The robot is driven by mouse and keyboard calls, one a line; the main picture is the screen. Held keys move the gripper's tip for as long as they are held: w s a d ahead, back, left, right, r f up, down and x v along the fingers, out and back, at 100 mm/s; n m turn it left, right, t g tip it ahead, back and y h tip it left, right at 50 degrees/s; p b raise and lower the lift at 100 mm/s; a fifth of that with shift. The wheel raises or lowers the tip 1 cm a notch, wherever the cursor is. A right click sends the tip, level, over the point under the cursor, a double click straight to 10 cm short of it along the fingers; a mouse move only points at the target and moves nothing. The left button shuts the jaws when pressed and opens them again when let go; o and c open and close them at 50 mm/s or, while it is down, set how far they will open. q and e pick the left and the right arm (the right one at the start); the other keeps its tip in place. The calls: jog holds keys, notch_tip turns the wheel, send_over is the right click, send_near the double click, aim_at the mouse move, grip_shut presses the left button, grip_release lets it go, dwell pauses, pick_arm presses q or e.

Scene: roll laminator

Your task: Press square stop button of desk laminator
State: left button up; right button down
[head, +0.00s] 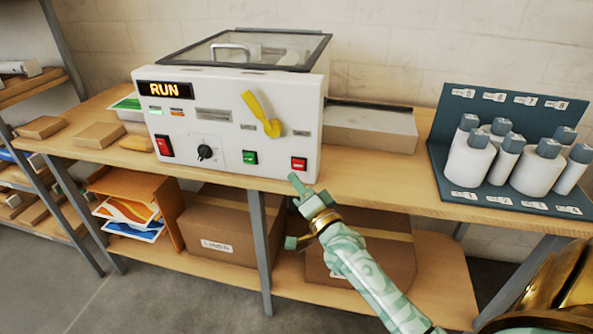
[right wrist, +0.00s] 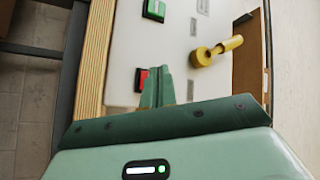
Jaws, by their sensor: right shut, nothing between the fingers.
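The white desk laminator (head: 225,120) stands on the wooden bench, its amber display reading RUN. The green button (right wrist: 154,10) shows beyond. My left gripper is not in view.
A yellow handle (head: 262,115) sticks out from the panel above the buttons. A black knob (head: 205,152) and a red rocker switch (head: 163,146) are further left. A dark rack of white bottles (head: 468,165) stands at right. Boxes (head: 222,230) sit on the shelf below.

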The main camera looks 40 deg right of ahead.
aim_at(293, 163)
jog(key=shift+w+d+r, duration=0.15)
jog(key=shift+w+d, duration=0.45)
jog(key=shift+d, duration=0.1)
dwell(1.6)
jog(key=shift+w+d, duration=0.25)
jog(key=shift+d, duration=0.05)
jog(key=shift+w+d, duration=0.3)
jog(key=shift+d, duration=0.05)
dwell(0.7)
dwell(0.4)
jog(key=shift+s+a+p, duration=0.55)
jog(key=shift+s+a, duration=0.05)
jog(key=shift+a, duration=0.05)
